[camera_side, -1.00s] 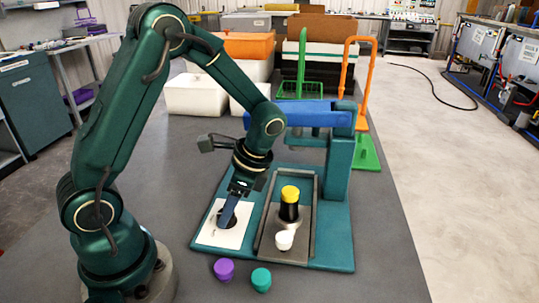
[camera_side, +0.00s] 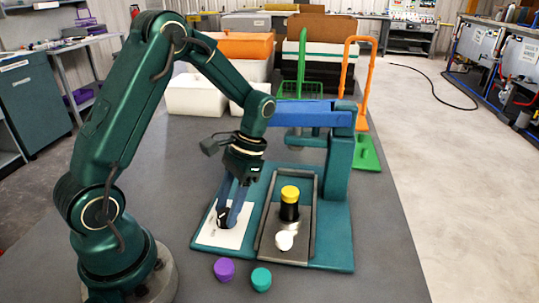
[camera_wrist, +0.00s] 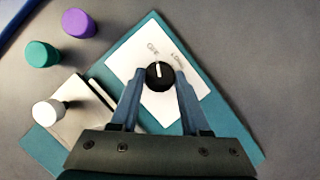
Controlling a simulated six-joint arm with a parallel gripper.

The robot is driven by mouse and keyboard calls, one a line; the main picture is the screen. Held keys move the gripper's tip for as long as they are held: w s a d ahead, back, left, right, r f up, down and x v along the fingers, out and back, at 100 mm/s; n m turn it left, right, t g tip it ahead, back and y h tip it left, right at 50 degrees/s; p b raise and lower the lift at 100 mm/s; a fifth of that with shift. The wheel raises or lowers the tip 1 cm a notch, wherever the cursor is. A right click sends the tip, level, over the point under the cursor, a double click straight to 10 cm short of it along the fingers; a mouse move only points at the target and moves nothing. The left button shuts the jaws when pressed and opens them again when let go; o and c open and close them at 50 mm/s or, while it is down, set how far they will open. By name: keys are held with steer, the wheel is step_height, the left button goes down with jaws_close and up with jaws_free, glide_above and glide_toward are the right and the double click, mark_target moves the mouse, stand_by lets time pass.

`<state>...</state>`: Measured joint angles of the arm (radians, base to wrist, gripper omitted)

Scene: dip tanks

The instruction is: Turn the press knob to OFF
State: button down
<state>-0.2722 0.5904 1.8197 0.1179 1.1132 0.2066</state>
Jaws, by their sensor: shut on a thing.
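The press knob (camera_wrist: 159,76) is black and round with a white pointer line, set on a white label plate (camera_wrist: 128,62) on the teal press base.
Beside the plate, a grey tray (camera_side: 263,238) holds a black bottle with a yellow cap (camera_side: 289,195) and a white-topped piece (camera_side: 284,240). Purple (camera_side: 224,269) and teal (camera_side: 261,279) caps stand in front. The blue press arm (camera_side: 310,113) rises behind.

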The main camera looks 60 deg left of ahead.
stand_by(0.5)
steer(key=shift+c, duration=1.9)
jaws_free()
steer(key=shift+r, duration=0.6)
step_height(320, 180, up, 3)
steer(key=shift+r, duration=0.1)
steer(key=s+a+r, duration=0.6)
steer(key=s+a, duration=0.1)
steer(key=a, duration=0.1)
steer(key=shift+s+a+r, duration=0.35)
steer(key=shift+s, duration=0.05)
